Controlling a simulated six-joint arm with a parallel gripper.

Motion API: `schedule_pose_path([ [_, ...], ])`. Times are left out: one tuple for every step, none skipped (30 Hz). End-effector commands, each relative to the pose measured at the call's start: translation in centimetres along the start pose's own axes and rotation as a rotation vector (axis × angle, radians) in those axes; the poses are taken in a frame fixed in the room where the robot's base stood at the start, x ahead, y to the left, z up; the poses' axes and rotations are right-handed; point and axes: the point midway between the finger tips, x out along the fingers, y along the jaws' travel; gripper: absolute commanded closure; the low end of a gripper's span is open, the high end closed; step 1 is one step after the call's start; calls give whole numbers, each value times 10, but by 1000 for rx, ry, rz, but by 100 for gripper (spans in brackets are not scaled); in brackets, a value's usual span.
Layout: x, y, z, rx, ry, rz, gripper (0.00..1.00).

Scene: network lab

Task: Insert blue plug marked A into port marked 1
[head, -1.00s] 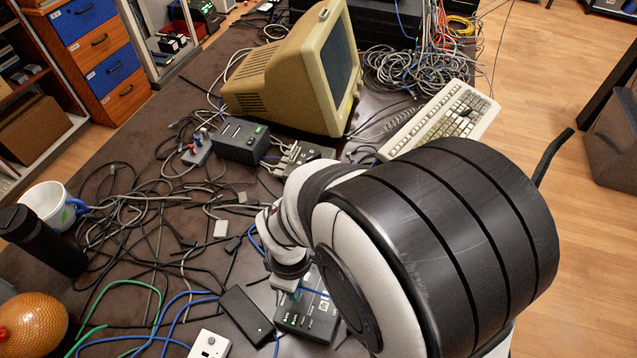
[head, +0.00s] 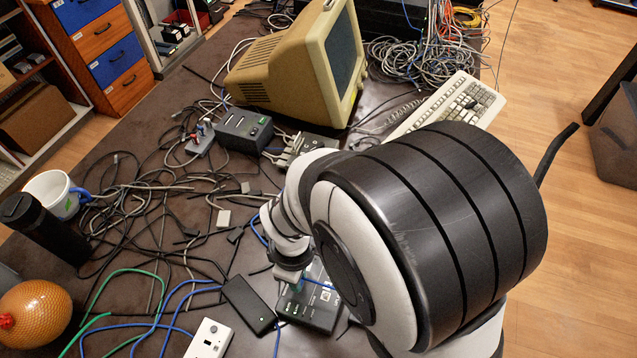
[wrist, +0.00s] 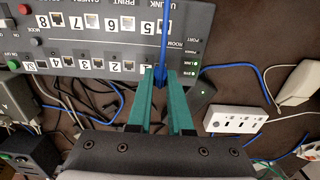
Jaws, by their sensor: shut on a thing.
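The dark switch box (wrist: 22,42) lies under my gripper in the wrist view, with two rows of numbered ports; it also shows partly covered in the head view (head: 318,312). My gripper (wrist: 161,78) has teal fingers shut on the blue plug (wrist: 161,77), whose blue cable (wrist: 164,35) runs up across the box. The plug is mostly hidden between the fingertips, and its mark cannot be read. The fingertips are at the lower row's right end, beside the label 1 (wrist: 147,69). Port 1 itself is hidden by the fingers. I cannot tell whether the plug touches it.
A black adapter (head: 248,304) and a white socket box (head: 210,339) lie left of the switch box. Loose cables cover the left of the table. A beige monitor (head: 285,75) and keyboard (head: 450,105) stand farther back.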

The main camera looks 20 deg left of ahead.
Motion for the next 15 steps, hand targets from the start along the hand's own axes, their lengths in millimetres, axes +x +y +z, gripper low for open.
schedule_pose_path([
  [1,0,0,0,-1,-1,100],
  [1,0,0,0,-1,-1,100],
  [2,0,0,0,-1,-1,100],
  [2,0,0,0,-1,-1,100],
  [3,0,0,0,-1,-1,100],
  [4,0,0,1,-1,-1,100],
  [4,0,0,1,-1,-1,100],
  [4,0,0,1,-1,-1,100],
  [5,0,0,1,-1,-1,100],
  [5,0,0,1,-1,-1,100],
  [5,0,0,1,-1,-1,100],
  [5,0,0,1,-1,-1,100],
  [5,0,0,1,-1,-1,100],
  [5,0,0,1,-1,0,100],
  [5,0,0,1,0,0,100],
])
